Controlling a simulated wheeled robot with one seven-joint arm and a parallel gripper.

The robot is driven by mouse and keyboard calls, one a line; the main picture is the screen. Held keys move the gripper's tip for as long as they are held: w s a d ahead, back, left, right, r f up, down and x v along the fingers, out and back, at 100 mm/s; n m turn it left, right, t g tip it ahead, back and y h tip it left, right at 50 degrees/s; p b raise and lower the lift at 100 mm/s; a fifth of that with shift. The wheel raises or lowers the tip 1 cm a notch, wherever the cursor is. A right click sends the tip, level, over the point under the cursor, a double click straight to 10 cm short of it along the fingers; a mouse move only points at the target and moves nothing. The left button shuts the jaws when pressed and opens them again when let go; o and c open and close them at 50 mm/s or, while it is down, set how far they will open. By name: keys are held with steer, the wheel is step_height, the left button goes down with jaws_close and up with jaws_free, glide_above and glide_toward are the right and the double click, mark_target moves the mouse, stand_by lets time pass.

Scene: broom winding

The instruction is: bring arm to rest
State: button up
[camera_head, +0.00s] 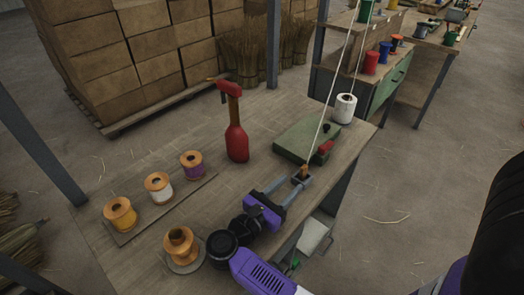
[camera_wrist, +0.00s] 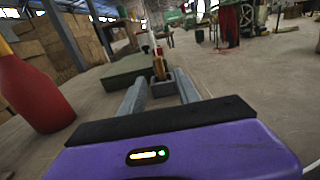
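My gripper (camera_head: 300,181), with a purple body and grey fingers, is low over the front right edge of the workbench (camera_head: 125,255). Its fingers (camera_wrist: 160,92) stand apart. A small grey block (camera_wrist: 163,84) with a brown wooden piece (camera_wrist: 158,66) in it shows at the fingertips. The brown piece also shows in the head view (camera_head: 304,172), and a pale cord rises from it. The fingers look open around or just short of the block; contact cannot be made out.
A red bottle-shaped object (camera_head: 236,143) stands left of my gripper, and a green box (camera_head: 300,140) lies beyond. A white spool (camera_head: 345,108) stands at the far corner. Open floor lies right.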

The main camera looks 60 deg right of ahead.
steer(key=shift+w+n, duration=0.25)
steer(key=shift+n, duration=0.15)
steer(key=w+r+n+t+h, duration=0.1)
steer(key=w+r+n+t, duration=0.1)
steer(key=w+r+n, duration=0.1)
steer(key=shift+w+d+r, duration=0.1)
steer(key=shift+d+r, duration=0.1)
steer(key=w+a+r+n+t+y, duration=0.1)
steer(key=a+r+n+t, duration=0.5)
steer(key=n+t, duration=0.55)
steer(key=w+a+r+n+t+y, duration=0.1)
steer(key=a+r+n+t, duration=0.55)
steer(key=n, duration=0.85)
steer(key=s+a+f+n+t+y, duration=0.2)
steer(key=a+n+y, duration=0.35)
steer(key=n, duration=0.35)
steer(key=s+a+f+n+t+y, duration=0.25)
steer(key=a+n+y, duration=0.3)
steer(key=n, duration=0.35)
steer(key=s+a+f+n+g+y, duration=0.2)
steer(key=s+n, duration=0.2)
steer(key=s, duration=0.3)
steer(key=s+a+f+n+g+y, duration=0.2)
steer(key=s+n+g+y, duration=0.1)
steer(key=s, duration=0.4)
steer(key=shift+a+f+n+g+y, duration=0.3)
steer(key=shift+a+f+n+g, duration=0.05)
steer(key=shift+n, duration=0.4)
